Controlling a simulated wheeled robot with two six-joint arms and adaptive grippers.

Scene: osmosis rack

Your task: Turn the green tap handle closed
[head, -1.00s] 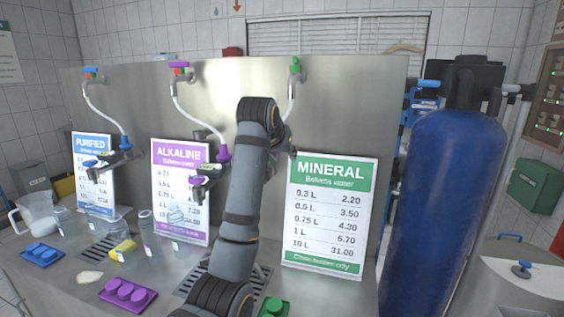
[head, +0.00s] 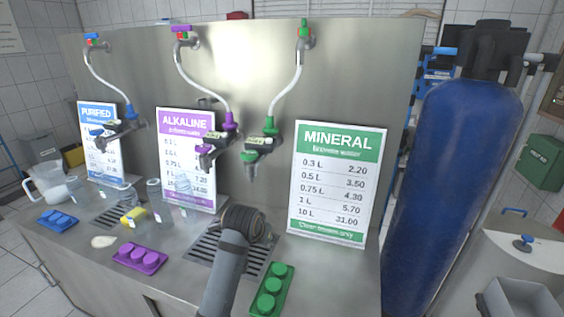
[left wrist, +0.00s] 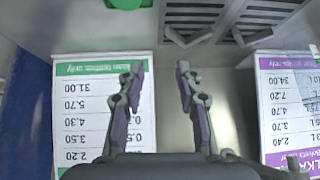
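The green tap handle (head: 304,27) stands upright on the small tap at the top of the steel panel, above the mineral sign (head: 338,185). A white hose (head: 289,92) runs from this tap down to a green-collared dispensing faucet (head: 263,143). My left arm is low in front of the panel, far below the handle. Its gripper is hidden in the head view. In the left wrist view my left gripper (left wrist: 158,72) is open and empty, with the mineral sign upside down beside it. My right gripper is not in view.
Purple (head: 182,30) and blue (head: 92,37) tap handles lie sideways further left. Bottles, a jug (head: 48,184) and a yellow sponge (head: 134,216) stand on the counter. A green button pad (head: 270,286) is at the front. A blue tank (head: 450,180) stands right.

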